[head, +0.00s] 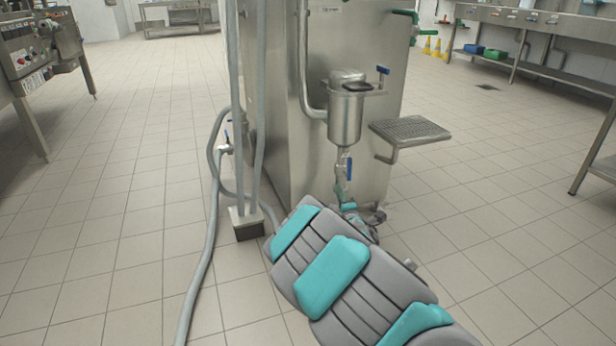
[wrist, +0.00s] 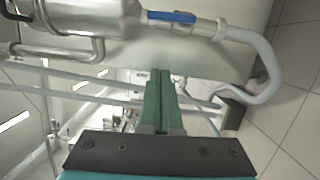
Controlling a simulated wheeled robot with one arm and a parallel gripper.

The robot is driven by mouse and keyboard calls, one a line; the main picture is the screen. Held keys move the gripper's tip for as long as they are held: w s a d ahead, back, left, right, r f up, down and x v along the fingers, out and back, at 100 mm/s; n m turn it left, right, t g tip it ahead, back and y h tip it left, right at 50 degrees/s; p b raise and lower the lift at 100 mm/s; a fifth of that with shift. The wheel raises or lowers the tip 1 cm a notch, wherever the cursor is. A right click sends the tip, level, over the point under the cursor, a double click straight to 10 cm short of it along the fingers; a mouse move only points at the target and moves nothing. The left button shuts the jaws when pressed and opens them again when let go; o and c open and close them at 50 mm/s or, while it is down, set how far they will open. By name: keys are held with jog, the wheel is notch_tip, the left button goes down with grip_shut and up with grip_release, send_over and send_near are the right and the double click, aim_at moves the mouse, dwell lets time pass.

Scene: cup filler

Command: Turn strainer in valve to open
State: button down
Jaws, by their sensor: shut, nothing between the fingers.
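The strainer (head: 345,115) is a steel canister on the front of a steel cabinet. Below it is a valve with a blue lever (head: 349,168), lying roughly along its pipe. Another blue lever (head: 383,70) stands upright at the strainer's top right. I cannot tell from labels which is the strainer in valve. The wrist view shows the canister (wrist: 90,14) at the upper left and one blue lever (wrist: 171,16) along its pipe. My gripper (wrist: 161,74) has its green fingers together and empty, apart from that lever. In the head view my arm reaches toward the strainer's underside.
A perforated steel shelf (head: 410,130) juts out right of the strainer. Grey hoses (head: 212,220) and pipes run down the cabinet's left side to a floor drain box (head: 248,224). Another blue-handled valve (head: 227,136) is on the left piping. The tiled floor is open on both sides.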

aim_at(349, 170)
jog(key=w+d+b, duration=0.1)
jog(key=w+d, duration=0.2)
jog(key=w, duration=0.8)
jog(key=shift+r, duration=0.25)
jog(key=shift+d, duration=0.15)
jog(key=shift+w+d+r+m, duration=0.15)
jog(key=shift+w+d+m, duration=0.05)
jog(key=shift+d+m, duration=0.35)
